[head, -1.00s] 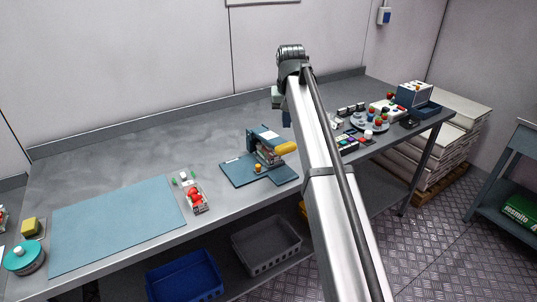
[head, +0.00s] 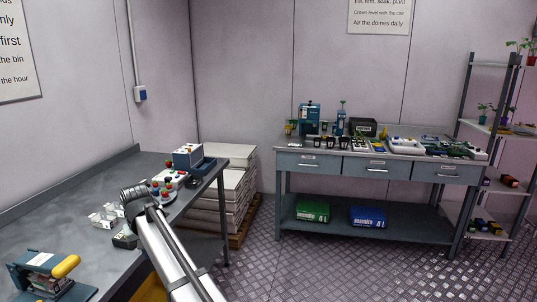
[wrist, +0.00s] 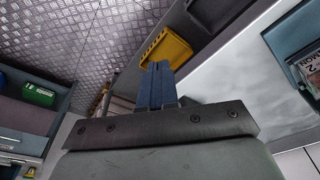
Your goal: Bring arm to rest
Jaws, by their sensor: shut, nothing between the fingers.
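My arm (head: 172,260) reaches up from the bottom of the head view, over the near edge of the left workbench. Its elbow joint (head: 138,197) stands in front of the bench top. My gripper (wrist: 157,85) shows in the wrist view with its two blue fingers together and nothing between them. It points out over the bench edge and the floor side. In the head view the fingers cannot be made out clearly.
The left workbench (head: 85,195) carries a press with a yellow handle (head: 66,267) and a blue-white box (head: 188,156). White stacked slabs (head: 228,170) stand behind it. A drawer bench (head: 330,168) and a shelf rack (head: 485,95) stand right. Patterned floor (head: 300,270) is clear. A yellow bin (wrist: 165,50) shows in the wrist view.

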